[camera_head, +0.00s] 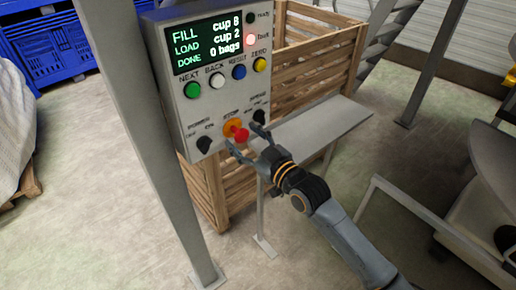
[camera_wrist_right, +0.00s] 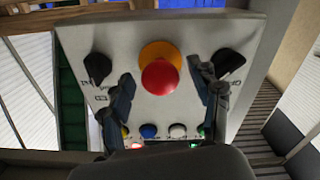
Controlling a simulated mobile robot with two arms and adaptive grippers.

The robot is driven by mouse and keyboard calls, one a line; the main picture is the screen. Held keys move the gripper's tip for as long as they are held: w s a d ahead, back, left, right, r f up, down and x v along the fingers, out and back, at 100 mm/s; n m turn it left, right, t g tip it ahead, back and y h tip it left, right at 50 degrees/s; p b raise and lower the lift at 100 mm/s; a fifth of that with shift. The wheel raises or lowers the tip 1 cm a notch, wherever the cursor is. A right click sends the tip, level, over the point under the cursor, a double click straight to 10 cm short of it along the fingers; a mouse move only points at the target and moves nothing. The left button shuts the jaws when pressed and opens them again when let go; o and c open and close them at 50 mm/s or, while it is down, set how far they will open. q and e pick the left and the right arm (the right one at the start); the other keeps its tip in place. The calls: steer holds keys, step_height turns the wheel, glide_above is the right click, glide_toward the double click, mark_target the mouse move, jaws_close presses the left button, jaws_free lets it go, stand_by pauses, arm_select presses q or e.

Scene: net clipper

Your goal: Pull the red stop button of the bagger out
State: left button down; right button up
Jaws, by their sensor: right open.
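The red stop button (camera_head: 241,135) sits on an orange round base (camera_head: 231,127) low on the grey control panel (camera_head: 208,113). In the right wrist view the red button (camera_wrist_right: 160,77) is seen nearly head-on, in front of its orange base (camera_wrist_right: 161,51). My right gripper (camera_head: 248,140) is open in front of the panel. In the wrist view its two fingers (camera_wrist_right: 165,95) stand on either side of the button, with gaps showing between each finger and the button. I cannot tell exactly how far the fingertips are from the panel. My left gripper is not in view.
Black knobs flank the button, the power knob (camera_head: 204,144) left and another (camera_head: 259,116) right. Green, white, blue and yellow buttons sit above, under a display (camera_head: 208,42). A grey post (camera_head: 150,130) stands left of the panel. A wooden crate (camera_head: 315,60) and metal shelf (camera_head: 320,125) are behind.

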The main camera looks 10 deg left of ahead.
steer(key=v, duration=1.1)
steer(key=shift+d, duration=0.15)
steer(key=shift+s, duration=0.15)
